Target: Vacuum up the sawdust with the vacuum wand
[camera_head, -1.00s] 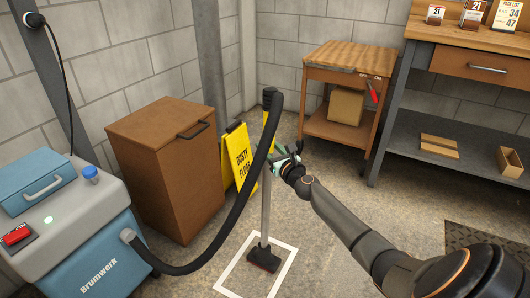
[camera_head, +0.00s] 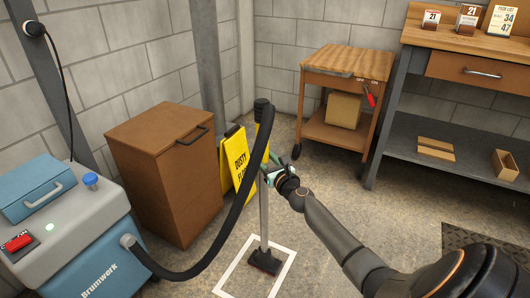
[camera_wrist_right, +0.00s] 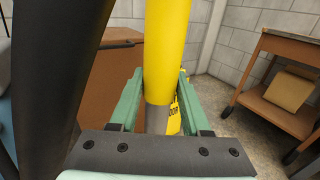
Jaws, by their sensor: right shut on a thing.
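The vacuum wand (camera_head: 264,215) stands nearly upright, its dark floor head (camera_head: 265,262) inside a white square outline on the floor. My right gripper (camera_head: 271,171) is shut on the wand's yellow grip; the right wrist view shows the yellow grip (camera_wrist_right: 167,50) between its green fingers. A black hose (camera_head: 222,240) runs from the wand's top to the blue-grey vacuum (camera_head: 92,235) at the left. The vacuum has a red switch (camera_head: 18,242) and a lit green light (camera_head: 50,227). I cannot make out any sawdust. My left gripper is not in view.
A brown cabinet (camera_head: 165,175) and a yellow "dusty floor" sign (camera_head: 236,160) stand behind the wand. A wooden cart (camera_head: 346,62) and a workbench (camera_head: 420,95) stand at the back right. A dark mat (camera_head: 485,240) lies at the right. Floor between wand and cart is clear.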

